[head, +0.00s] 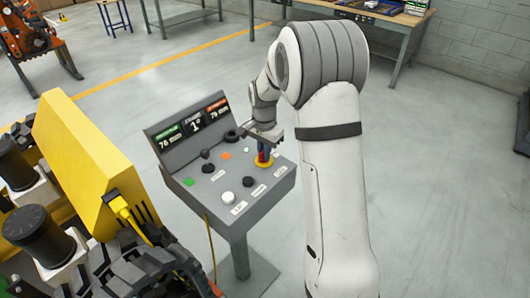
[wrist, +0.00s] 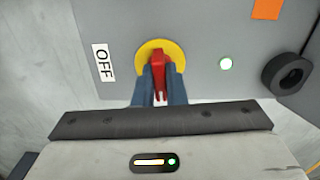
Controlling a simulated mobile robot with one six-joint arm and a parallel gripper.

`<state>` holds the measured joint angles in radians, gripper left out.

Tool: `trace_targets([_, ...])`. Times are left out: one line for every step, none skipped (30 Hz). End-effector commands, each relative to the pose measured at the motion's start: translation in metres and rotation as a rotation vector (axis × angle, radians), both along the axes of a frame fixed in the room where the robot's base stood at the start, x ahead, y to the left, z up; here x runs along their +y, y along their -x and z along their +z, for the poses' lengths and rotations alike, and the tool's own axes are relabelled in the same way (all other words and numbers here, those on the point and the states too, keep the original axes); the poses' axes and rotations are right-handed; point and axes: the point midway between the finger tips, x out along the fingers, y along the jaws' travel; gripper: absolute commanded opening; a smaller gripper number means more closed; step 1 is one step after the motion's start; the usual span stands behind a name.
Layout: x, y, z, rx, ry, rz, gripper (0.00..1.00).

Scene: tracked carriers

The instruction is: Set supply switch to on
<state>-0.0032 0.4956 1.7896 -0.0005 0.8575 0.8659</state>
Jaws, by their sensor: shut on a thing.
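The supply switch is a red handle (wrist: 159,62) on a round yellow plate (wrist: 142,50). An OFF label (wrist: 102,62) is beside the plate, to its left in the wrist view. My gripper (wrist: 158,75) has its two blue fingers shut on the red handle, one on each side. The handle's near end shows between the fingers; part of it is hidden by them. In the head view my gripper (head: 264,152) reaches down onto the yellow plate (head: 265,164) at the right part of the grey control console (head: 215,205).
The console top carries a white knob (head: 228,197), black knobs, a green square (head: 188,182) and an orange square (head: 226,156). A small lit lamp (wrist: 225,64) and a black ring-shaped control (wrist: 286,74) are near the switch. A yellow tracked machine (head: 90,165) stands close left. Floor behind is open.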

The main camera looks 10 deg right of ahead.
Motion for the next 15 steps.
trace_targets([0.0007, -0.0015, 0.0012, -0.006, -0.001, -0.017, 0.00])
trace_targets([0.0007, -0.0015, 0.0013, -0.006, -0.001, -0.028, 0.00])
trace_targets([0.0007, -0.0015, 0.0014, -0.006, -0.001, -0.039, 0.00])
trace_targets([0.0007, -0.0016, 0.0014, -0.006, -0.001, -0.047, 0.00])
trace_targets([0.0007, -0.0016, 0.0015, -0.006, -0.001, -0.054, 0.00])
trace_targets([0.0008, -0.0016, 0.0016, -0.006, -0.001, -0.061, 0.00])
trace_targets([0.0009, -0.0016, 0.0017, -0.006, -0.001, -0.066, 0.00])
trace_targets([0.0009, -0.0016, 0.0017, -0.006, -0.001, -0.069, 0.00])
trace_targets([0.0009, -0.0016, 0.0018, -0.007, -0.002, -0.074, 0.00])
trace_targets([0.0009, -0.0017, 0.0019, -0.007, -0.002, -0.076, 0.00])
trace_targets([0.0009, -0.0017, 0.0019, -0.007, -0.002, -0.078, 0.00])
trace_targets([0.0009, -0.0017, 0.0020, -0.007, -0.002, -0.080, 0.00])
trace_targets([0.0010, -0.0018, 0.0021, -0.007, -0.002, -0.080, 0.00])
trace_targets([0.0010, -0.0018, 0.0021, -0.007, -0.002, -0.081, 0.00])
trace_targets([0.0010, -0.0018, 0.0021, -0.007, -0.002, -0.081, 0.00])
